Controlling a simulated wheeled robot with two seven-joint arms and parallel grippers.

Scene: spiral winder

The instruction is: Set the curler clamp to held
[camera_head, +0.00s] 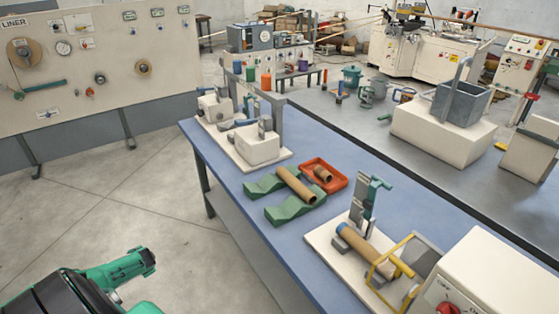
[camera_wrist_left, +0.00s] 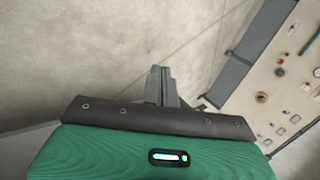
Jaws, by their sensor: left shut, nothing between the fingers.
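A teal-handled upright clamp (camera_head: 374,193) stands on a pale base plate (camera_head: 322,243) at the near right of the blue table. I cannot tell for sure that it is the curler clamp, nor read its setting. A brown tube (camera_head: 361,250) with a blue end lies beside it, partly behind a yellow frame (camera_head: 381,268). My left arm (camera_head: 115,272) is at the lower left in the head view, over the floor and well away from the table. In the left wrist view my left gripper (camera_wrist_left: 161,72) is shut and empty. My right gripper is not in view.
The blue table (camera_head: 236,178) also carries green cradles (camera_head: 291,211) with a cardboard tube (camera_head: 296,184), an orange tray (camera_head: 337,168) and white block fixtures (camera_head: 257,148). A white box with a red knob (camera_head: 448,308) stands at the near right. Open floor lies left of the table.

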